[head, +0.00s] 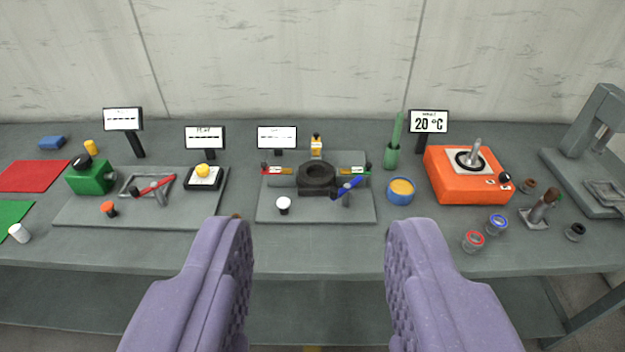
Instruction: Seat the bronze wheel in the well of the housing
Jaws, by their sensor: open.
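A dark round housing (318,176) with an open-looking ring top stands on a grey plate (330,212) in the middle of the bench. I cannot pick out the bronze wheel with certainty. A small brown thing (236,216) shows just above my left fingertip, mostly hidden by it, and I cannot tell what it is. My gripper (318,224) is open, its two purple fingers wide apart in the foreground, with nothing between them. The housing appears beyond the gap, apart from both fingers.
A blue-handled tool (347,187) and a white knob (283,204) are near the housing. A blue dish with tan contents (401,190) and an orange hotplate (467,178) stand right. A left plate (90,212) holds a green box (91,176). The front bench strip is mostly clear.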

